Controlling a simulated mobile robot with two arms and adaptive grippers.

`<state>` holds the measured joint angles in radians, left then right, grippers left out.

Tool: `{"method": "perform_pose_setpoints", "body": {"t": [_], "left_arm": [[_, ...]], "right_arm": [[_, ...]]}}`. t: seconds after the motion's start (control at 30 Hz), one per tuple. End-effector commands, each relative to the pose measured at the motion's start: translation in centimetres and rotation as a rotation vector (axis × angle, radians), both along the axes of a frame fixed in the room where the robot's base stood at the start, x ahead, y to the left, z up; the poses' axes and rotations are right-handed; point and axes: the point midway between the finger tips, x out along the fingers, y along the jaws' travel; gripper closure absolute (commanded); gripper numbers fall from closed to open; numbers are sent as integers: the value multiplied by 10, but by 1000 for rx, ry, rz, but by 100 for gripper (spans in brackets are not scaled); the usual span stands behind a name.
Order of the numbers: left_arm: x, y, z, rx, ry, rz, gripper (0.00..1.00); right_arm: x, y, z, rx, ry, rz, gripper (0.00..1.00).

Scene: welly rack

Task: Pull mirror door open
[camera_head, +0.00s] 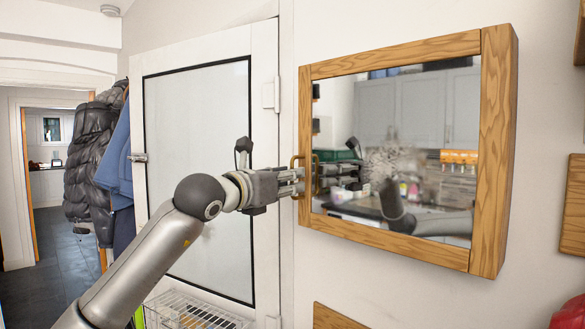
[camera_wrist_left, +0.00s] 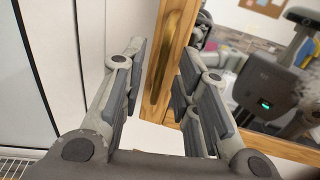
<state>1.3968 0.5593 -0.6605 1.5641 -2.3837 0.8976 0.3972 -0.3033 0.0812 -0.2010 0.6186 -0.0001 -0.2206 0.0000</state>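The mirror door (camera_head: 400,130) has a wooden frame and sits flush on the wooden wall cabinet (camera_head: 497,150); it looks closed. A brass handle (camera_head: 294,161) is on the left side of the frame. My left gripper (camera_head: 298,182) is at this handle, reaching in from the left. In the left wrist view, the handle (camera_wrist_left: 160,85) stands upright between the two spread fingers of the left gripper (camera_wrist_left: 160,90), with gaps visible on both sides. The fingertips hide part of the handle in the head view. My right gripper is not in view.
A white panelled door (camera_head: 200,160) with a latch stands left of the cabinet. Dark coats (camera_head: 90,160) hang further left. A wire basket (camera_head: 190,312) is low under my left arm. A doorway opens at far left. Wall below the cabinet is mostly bare.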

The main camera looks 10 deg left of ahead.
Motion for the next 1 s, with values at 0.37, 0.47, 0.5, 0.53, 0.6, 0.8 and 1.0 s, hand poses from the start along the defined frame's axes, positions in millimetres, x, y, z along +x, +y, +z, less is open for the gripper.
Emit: {"method": "perform_pose_setpoints", "body": {"t": [0.37, 0.47, 0.5, 0.53, 0.6, 0.8, 1.0], "left_arm": [[19, -8, 0, 0, -1, -1, 71], [18, -8, -1, 0, -1, -1, 71], [18, -8, -1, 0, -1, -1, 72], [18, -8, -1, 0, -1, -1, 76], [18, -8, -1, 0, -1, -1, 85], [18, -8, 0, 0, -1, -1, 100], [18, -8, 0, -1, -1, -1, 100]], "right_arm": [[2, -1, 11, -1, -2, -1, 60], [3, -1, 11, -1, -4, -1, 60], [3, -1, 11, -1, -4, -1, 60], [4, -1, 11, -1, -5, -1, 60], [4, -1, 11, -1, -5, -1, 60], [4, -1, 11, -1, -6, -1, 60], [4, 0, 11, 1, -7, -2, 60]]}}
